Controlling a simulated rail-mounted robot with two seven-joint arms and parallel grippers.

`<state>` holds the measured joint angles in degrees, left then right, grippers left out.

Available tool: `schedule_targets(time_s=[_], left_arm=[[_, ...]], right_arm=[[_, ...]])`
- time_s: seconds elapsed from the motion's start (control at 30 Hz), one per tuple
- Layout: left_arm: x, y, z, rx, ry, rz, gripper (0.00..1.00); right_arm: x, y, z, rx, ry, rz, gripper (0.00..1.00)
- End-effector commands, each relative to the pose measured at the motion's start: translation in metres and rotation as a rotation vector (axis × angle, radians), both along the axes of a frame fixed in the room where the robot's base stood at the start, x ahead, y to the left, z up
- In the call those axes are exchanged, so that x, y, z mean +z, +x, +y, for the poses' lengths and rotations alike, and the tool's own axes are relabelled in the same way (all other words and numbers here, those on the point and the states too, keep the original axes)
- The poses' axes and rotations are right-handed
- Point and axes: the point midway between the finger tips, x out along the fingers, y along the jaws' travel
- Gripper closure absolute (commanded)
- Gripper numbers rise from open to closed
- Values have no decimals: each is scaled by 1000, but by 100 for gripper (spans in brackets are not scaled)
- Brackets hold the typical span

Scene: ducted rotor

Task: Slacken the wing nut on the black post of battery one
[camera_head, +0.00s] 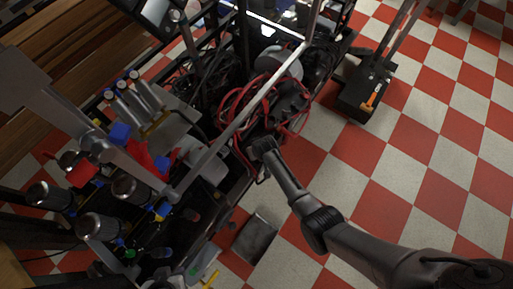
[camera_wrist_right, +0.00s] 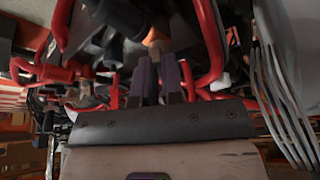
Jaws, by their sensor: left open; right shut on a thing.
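My right gripper (camera_wrist_right: 160,78) shows in the right wrist view with two dark purple fingers. It is shut on a small part at the fingertips, where a copper-coloured piece (camera_wrist_right: 155,40) shows. I cannot tell whether this is the wing nut. Thick red cables (camera_wrist_right: 209,45) run close on both sides.
A metal frame tube (camera_head: 250,108) crosses above the machine. Red cables (camera_head: 235,105) fill its middle. Pale cylinders (camera_head: 147,92) and dark round parts stand at left. A black box with a handle (camera_head: 360,95) stands on the checkered floor (camera_head: 425,160), which is mostly clear at right.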

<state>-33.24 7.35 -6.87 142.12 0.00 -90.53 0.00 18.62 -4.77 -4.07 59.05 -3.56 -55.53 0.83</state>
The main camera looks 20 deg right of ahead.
Motion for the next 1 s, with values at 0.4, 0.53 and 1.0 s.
schedule_targets(time_s=[0.4, 0.53, 1.0], left_arm=[[9, 0, -2, 5, -7, 0, 57], [9, 0, -4, 9, -12, 0, 57], [11, 0, -3, 6, -9, 0, 57]], right_arm=[[-1, 0, -1, 87, -1, -1, 100], [-1, 0, -1, 86, -1, -1, 85], [2, -1, -1, 85, -1, -1, 66]])
